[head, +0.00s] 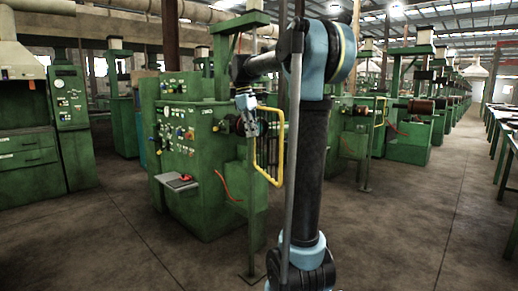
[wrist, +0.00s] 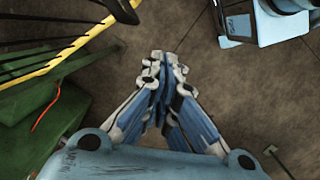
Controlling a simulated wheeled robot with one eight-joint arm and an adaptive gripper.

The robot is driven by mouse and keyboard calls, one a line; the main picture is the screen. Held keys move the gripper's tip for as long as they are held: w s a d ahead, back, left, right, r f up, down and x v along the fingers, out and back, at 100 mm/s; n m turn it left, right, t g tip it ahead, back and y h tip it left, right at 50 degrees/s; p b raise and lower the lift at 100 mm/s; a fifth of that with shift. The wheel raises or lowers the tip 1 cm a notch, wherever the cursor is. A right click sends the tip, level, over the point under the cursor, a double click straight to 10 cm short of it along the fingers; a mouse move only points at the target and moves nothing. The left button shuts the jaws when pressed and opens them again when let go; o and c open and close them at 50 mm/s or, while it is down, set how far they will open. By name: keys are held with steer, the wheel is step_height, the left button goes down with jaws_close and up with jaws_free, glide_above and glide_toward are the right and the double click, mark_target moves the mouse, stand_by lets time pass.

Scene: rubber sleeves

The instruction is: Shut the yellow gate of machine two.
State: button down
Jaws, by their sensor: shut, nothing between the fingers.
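A yellow gate (head: 281,150) with dark bars inside its frame stands at the right side of the nearest green machine (head: 185,150). Its swing angle is hard to tell from here. In the wrist view, a yellow bar with black marks (wrist: 72,49) crosses the upper left, with dark rods beside it. My gripper (head: 252,133) hangs just left of the gate frame in the head view. In the wrist view my gripper (wrist: 160,60) has its fingers together and empty, right of the yellow bar and apart from it. I cannot read a machine number.
A second green machine (head: 410,145) with another yellow frame (head: 381,111) stands farther back. The concrete floor (head: 400,225) at right is clear.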

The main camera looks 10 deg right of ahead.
steer(key=w+a+r+n, duration=0.2)
steer(key=w, duration=0.4)
steer(key=s+d+f, duration=0.2)
steer(key=d+f, duration=0.3)
steer(key=f, duration=0.4)
steer(key=shift+s+d+f, duration=0.15)
steer(key=shift+d+f, duration=0.05)
steer(key=shift+d, duration=0.15)
